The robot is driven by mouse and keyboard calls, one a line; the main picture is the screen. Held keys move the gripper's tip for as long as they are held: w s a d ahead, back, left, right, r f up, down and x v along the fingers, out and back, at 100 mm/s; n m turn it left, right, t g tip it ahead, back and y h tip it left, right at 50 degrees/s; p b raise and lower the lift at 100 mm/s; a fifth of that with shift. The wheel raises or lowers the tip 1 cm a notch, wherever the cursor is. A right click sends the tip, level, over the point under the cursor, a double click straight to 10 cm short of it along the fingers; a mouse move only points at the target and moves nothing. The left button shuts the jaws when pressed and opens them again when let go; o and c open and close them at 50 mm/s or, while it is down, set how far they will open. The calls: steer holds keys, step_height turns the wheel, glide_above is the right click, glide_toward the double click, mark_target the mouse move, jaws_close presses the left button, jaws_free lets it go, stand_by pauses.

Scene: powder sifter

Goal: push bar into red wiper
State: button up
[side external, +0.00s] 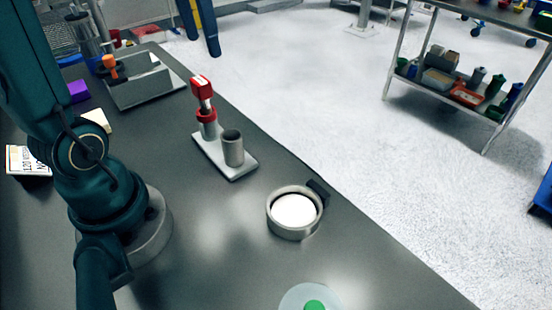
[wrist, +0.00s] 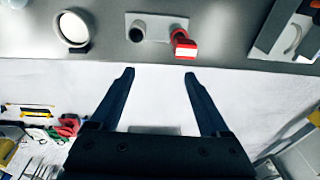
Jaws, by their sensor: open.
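The red wiper (side external: 202,88) stands upright in a red collar (side external: 207,115) on a light grey base plate (side external: 243,168). It also shows in the wrist view (wrist: 183,44), near the top, right of centre. I cannot tell which part is the bar; a slim stem shows between the red head and the collar. My gripper (wrist: 160,76) is open, with nothing between its fingers. Its fingertips appear below the wiper in the wrist view, with pale floor behind them, apart from it.
A grey cup (side external: 232,148) shares the base plate. A round metal sifter (side external: 295,231) with a white inside sits to its right. A grey holder (side external: 140,85) with an orange-topped tool stands at the back left. A green item (side external: 313,305) lies at the bottom. Bare tabletop (side external: 215,225) lies between.

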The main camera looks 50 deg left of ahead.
steer(key=s+d+f+t, duration=0.4)
steer(key=s+d+f, duration=0.2)
steer(key=d+f, duration=0.2)
steer(key=shift+s+d+h, duration=0.3)
steer(key=shift+d+h, duration=0.1)
steer(key=shift+d, duration=0.85)
